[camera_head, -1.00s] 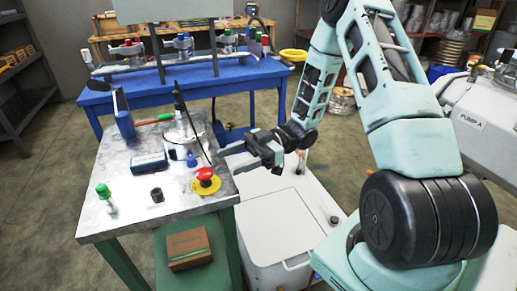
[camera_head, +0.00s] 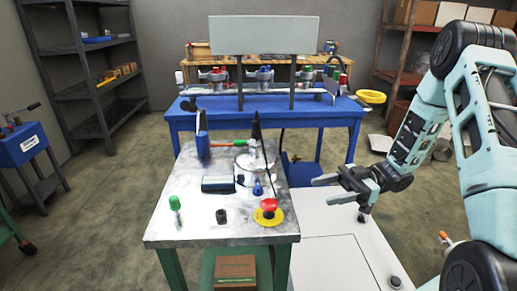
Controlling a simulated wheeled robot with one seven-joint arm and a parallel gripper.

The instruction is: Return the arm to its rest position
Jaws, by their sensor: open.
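My gripper (camera_head: 330,190) is open and empty. It points left, above the white cabinet (camera_head: 335,262) and just right of the metal-topped table (camera_head: 160,228). My arm bends up to the right edge of the view and is partly cut off there. On the table stand a round metal vessel (camera_head: 246,166) with a dark pointed top, a red emergency button (camera_head: 268,205) on a yellow base, a green-capped item (camera_head: 175,203), a small black cylinder (camera_head: 221,216) and a dark blue box (camera_head: 217,184).
A blue table (camera_head: 185,121) with clamps and a white board (camera_head: 264,35) stands behind. Dark shelves (camera_head: 85,88) stand at the left. A brown box (camera_head: 235,270) sits under the metal-topped table. The floor at the left is open.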

